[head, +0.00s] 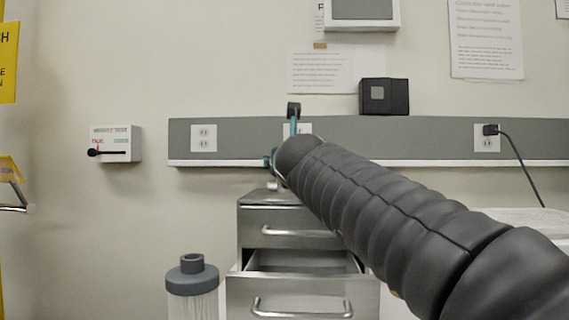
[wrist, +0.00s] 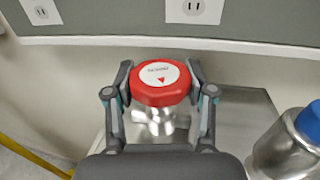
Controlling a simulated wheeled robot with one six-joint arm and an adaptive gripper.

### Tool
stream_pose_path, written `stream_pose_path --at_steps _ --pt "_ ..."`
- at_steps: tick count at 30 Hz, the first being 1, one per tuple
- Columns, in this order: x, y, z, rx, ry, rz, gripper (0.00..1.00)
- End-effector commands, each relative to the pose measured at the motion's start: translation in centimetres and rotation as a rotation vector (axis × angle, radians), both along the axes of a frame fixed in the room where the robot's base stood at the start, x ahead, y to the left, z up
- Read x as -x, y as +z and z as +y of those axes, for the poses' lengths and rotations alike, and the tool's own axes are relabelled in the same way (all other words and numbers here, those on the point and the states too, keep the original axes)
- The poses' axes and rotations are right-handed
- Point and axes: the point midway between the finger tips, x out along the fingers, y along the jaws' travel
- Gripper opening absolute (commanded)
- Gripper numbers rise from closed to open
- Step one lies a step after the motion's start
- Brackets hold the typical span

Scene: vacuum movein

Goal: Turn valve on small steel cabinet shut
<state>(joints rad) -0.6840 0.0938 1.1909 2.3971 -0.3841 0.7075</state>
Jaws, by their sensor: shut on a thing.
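The valve has a red knob (wrist: 160,83) with a white label and a small red triangle mark, on a steel body (wrist: 157,124) on top of the small steel cabinet (wrist: 238,118). In the wrist view my gripper (wrist: 160,78) has one finger on each side of the knob and is shut on it. In the head view the cabinet (head: 290,214) stands against the wall with its lower drawer (head: 303,262) pulled partly open. My dark arm hides the valve and most of my gripper (head: 283,160) there.
A blue-and-steel canister (wrist: 292,140) stands to the right of the valve. A filter cartridge (head: 192,287) stands left of the cabinet. A grey wall rail with outlets (head: 203,138) runs behind. A white switch box (head: 115,144) hangs left on the wall.

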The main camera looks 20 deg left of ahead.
Motion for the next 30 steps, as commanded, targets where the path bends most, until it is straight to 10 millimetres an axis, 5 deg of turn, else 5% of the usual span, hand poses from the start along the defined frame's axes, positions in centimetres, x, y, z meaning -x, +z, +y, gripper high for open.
stream_pose_path --at_steps 18,30 --pt "-0.05 -0.08 0.15 0.002 -0.343 0.002 0.20" --pt "-0.05 -0.15 -0.06 0.000 -0.382 -0.001 0.20"
